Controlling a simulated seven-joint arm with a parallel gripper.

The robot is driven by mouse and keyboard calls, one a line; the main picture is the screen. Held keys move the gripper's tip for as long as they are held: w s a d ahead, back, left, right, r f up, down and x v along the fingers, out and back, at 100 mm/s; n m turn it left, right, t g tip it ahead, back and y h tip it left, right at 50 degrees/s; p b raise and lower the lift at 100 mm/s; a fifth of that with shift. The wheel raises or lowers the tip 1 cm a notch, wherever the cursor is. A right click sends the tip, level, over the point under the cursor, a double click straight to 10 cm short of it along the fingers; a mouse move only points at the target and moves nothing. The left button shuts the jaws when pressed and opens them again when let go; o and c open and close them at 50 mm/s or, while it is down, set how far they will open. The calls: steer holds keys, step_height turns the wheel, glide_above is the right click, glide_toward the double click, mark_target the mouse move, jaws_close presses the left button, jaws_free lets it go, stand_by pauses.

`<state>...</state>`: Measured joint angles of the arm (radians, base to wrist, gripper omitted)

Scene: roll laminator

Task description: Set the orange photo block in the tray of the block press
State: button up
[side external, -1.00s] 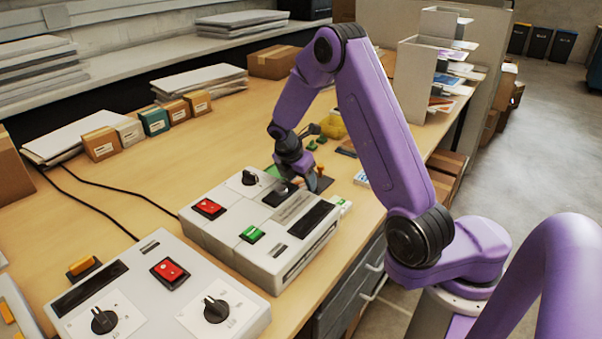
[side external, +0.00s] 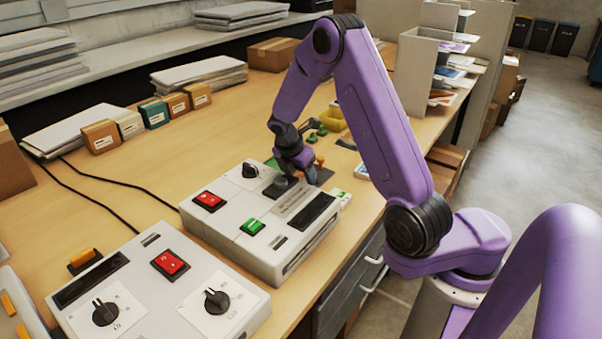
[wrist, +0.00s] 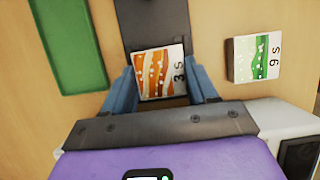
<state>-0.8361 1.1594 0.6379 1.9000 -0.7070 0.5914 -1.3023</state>
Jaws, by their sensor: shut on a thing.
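The orange photo block (wrist: 160,72), marked "3 S" with white dots, is between the two blue fingers of my gripper (wrist: 161,80) in the wrist view. The fingers are shut on its sides. A dark grey strip (wrist: 150,25) lies beyond and below it; I cannot tell whether the block touches it. In the side view my gripper (side external: 303,172) is low, just behind the white machine with red and green switches (side external: 265,222). I cannot tell which part is the press tray.
A green block marked "6 S" (wrist: 253,58) lies right of my gripper, and a green pad (wrist: 68,42) lies left. A yellow bin (side external: 331,120) stands behind. A second white control box (side external: 155,290) is at the front. Small cartons (side external: 100,137) line the back left.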

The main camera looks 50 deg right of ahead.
steer(key=shift+s+d+f, duration=0.1)
steer(key=shift+s+f, duration=0.15)
steer(key=shift+f, duration=0.35)
stand_by(1.2)
steer(key=o, duration=0.8)
steer(key=shift+r, duration=0.15)
steer(key=shift+w+r, duration=0.2)
steer(key=shift+r, duration=1.25)
steer(key=o, duration=0.5)
steer(key=shift+o, duration=0.2)
steer(key=shift+r, duration=0.15)
steer(key=shift+r, duration=2.35)
